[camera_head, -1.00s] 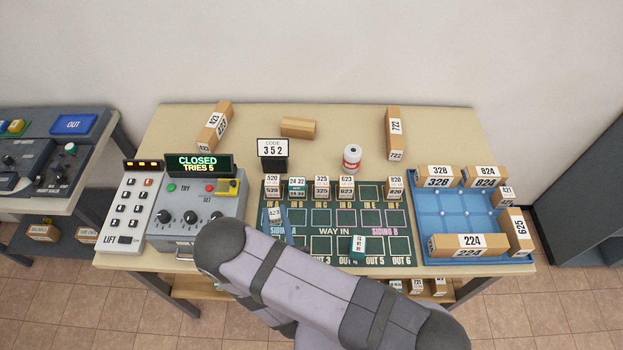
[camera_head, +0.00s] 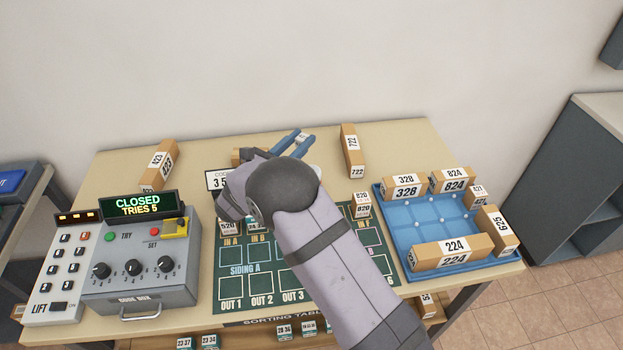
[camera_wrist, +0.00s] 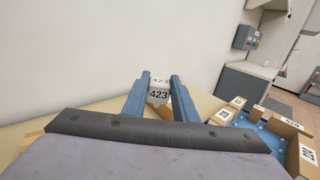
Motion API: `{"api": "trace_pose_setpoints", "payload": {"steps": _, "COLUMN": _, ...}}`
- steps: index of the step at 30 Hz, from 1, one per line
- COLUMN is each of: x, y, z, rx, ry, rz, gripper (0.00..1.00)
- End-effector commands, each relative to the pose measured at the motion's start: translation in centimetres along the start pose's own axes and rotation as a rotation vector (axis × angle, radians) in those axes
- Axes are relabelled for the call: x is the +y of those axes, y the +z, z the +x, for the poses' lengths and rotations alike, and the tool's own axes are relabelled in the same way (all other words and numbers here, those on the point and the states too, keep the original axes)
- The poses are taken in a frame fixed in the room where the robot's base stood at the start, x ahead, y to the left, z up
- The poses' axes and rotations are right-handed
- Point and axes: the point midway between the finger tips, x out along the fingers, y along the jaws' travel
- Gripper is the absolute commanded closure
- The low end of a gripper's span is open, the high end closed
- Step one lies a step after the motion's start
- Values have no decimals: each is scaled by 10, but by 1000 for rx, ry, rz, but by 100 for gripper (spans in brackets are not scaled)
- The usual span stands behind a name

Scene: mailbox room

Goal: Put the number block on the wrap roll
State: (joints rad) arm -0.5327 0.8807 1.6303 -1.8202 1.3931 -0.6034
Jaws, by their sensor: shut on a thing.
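My gripper (camera_head: 302,138) is shut on a small white block (camera_head: 297,136) near the back of the table.
A box marked 722 (camera_head: 352,152) stands right of my gripper. The code card (camera_head: 214,180) and a box marked 423 (camera_head: 159,165) are to the left. The blue tray (camera_head: 412,232) with several boxes is at the right. My arm covers much of the green sorting mat (camera_head: 231,291).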

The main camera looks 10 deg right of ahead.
Motion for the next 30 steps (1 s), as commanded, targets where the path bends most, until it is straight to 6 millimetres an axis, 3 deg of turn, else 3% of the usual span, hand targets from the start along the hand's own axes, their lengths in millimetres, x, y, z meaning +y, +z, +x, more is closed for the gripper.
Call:
{"api": "trace_pose_setpoints", "payload": {"steps": 4, "x": -7, "y": 9, "z": 20, "rx": 0, "ry": -42, "rz": 2, "gripper": 95}}
{"api": "trace_pose_setpoints", "payload": {"steps": 11, "x": -9, "y": 12, "z": 26, "rx": 1, "ry": -53, "rz": -3, "gripper": 95}}
{"api": "trace_pose_setpoints", "payload": {"steps": 24, "x": -9, "y": -38, "z": 25, "rx": 0, "ry": -52, "rz": -5, "gripper": 95}}
{"api": "trace_pose_setpoints", "payload": {"steps": 30, "x": -9, "y": -45, "z": 25, "rx": -1, "ry": -52, "rz": -1, "gripper": 95}}
